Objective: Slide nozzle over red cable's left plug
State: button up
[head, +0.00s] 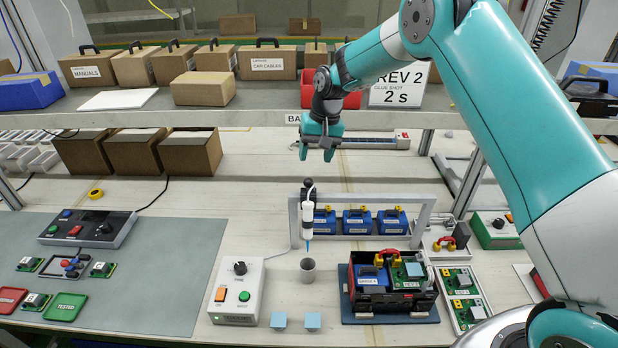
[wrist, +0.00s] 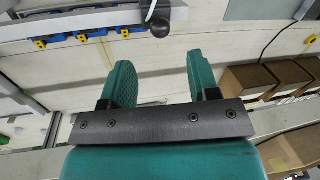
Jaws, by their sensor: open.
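My gripper (head: 316,154) is open and empty, pointing down above the back of the bench; its two teal fingers (wrist: 160,70) stand apart in the wrist view. The nozzle, a thin blue tip (head: 308,245) under a white syringe (head: 308,218), hangs from a grey frame, below and in front of my gripper. A red cable (head: 388,253) arches in the open case (head: 392,303) at the front right, to the right of the nozzle. Its left plug is too small to make out clearly. A black knob (wrist: 160,27) near the frame shows ahead of the fingers in the wrist view.
A grey cup (head: 307,270) stands under the nozzle. A white control box (head: 237,290) is to its left. The grey frame (head: 425,215) spans several blue boxes (head: 357,221). Another red cable (head: 446,243) lies on a white plate. A shelf (head: 240,117) with cartons stands behind.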

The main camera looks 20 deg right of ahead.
aim_at(309, 181)
jog(key=f+p, duration=0.1)
jog(key=f, duration=0.2)
jog(key=a+f+p, duration=0.1)
jog(key=f, duration=0.5)
jog(key=shift+w+a+f+p, duration=0.1)
jog(key=shift+a+p, duration=0.3)
grip_shut()
